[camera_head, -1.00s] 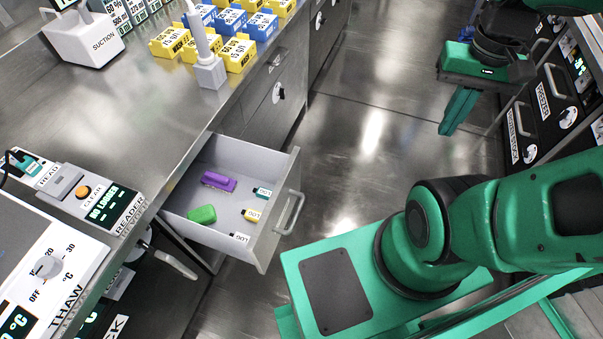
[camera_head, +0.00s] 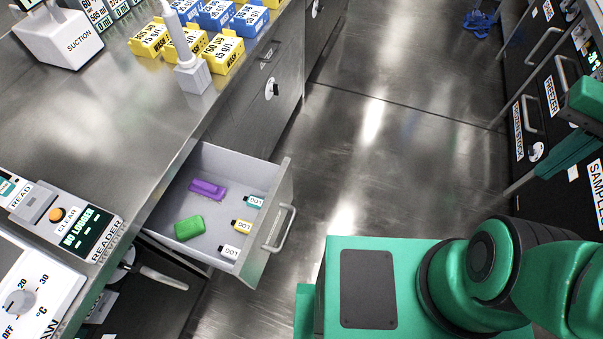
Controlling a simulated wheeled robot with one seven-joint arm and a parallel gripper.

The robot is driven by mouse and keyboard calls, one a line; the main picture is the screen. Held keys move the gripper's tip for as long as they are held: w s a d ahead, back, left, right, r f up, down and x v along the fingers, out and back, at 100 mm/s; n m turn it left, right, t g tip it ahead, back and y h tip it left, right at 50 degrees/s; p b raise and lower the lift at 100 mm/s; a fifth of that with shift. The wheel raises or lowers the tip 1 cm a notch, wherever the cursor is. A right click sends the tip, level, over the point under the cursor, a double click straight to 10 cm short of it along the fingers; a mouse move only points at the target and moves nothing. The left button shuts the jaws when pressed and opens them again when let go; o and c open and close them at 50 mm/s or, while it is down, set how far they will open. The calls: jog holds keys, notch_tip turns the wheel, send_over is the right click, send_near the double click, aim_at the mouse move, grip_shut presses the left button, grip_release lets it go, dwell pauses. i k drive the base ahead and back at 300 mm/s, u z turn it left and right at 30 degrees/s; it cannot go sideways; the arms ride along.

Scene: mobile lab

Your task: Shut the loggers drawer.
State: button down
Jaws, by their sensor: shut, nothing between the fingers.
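The loggers drawer (camera_head: 285,190) stands open, pulled out from under the steel bench, with its bar handle (camera_head: 280,229) facing right.
The bench (camera_head: 120,125) holds a reader (camera_head: 75,225), a suction unit (camera_head: 60,38) and yellow and blue boxes. The aisle floor (camera_head: 385,150) is clear beyond the drawer.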

aim_at(241, 175)
jog(key=u, duration=0.05)
jog(key=k, duration=1.1)
jog(key=u, duration=1.2)
jog(key=i, duration=0.5)
jog(key=z, duration=0.05)
